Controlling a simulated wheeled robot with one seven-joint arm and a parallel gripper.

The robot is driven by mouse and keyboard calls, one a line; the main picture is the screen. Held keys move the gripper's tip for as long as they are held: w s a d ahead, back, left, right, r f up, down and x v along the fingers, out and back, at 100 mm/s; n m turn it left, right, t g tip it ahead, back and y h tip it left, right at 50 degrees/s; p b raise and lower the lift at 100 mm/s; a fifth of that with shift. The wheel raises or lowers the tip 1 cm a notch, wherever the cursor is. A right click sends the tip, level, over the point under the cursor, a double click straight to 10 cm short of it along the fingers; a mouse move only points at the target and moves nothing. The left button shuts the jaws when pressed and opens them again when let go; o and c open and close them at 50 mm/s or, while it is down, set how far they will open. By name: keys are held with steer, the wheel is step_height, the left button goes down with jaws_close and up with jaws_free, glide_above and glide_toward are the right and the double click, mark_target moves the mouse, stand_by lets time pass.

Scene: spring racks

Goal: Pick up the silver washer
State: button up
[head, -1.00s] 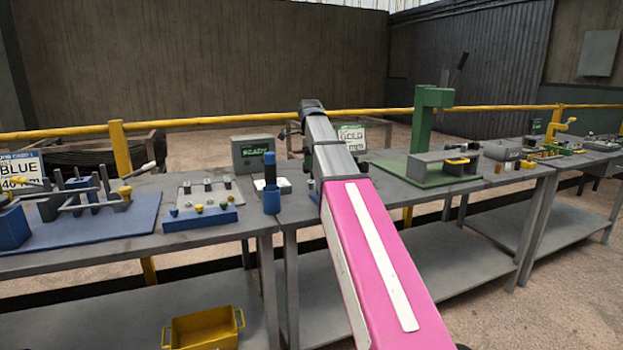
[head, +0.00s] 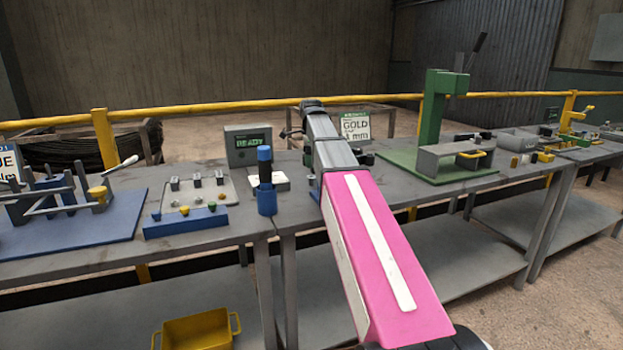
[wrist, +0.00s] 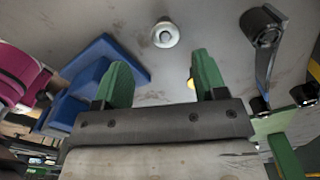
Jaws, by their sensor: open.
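The silver washer (wrist: 165,35) is a small round ring with a dark centre. It lies on the grey bench top at the upper middle of the wrist view. My gripper (wrist: 163,65) has two green fingers spread apart with nothing between them. The washer shows just past the fingertips, roughly centred between them and apart from both.
A blue stepped block (wrist: 95,75) stands left of my fingers; a dark lever-like part (wrist: 264,40) is to the right. The head view shows a green press (head: 437,125), a display box (head: 248,145), a blue cylinder (head: 266,180) and a yellow bin (head: 196,330) below.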

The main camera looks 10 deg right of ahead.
mark_target(312, 176)
steer(key=shift+w+d+f, duration=0.1)
steer(key=shift+w+f, duration=0.1)
steer(key=shift+f, duration=1.15)
steer(key=shift+w+d+f, duration=0.1)
steer(key=shift+w+f, duration=0.05)
steer(key=shift+f, duration=1.15)
steer(key=shift+f, duration=0.25)
steer(key=c, duration=0.8)
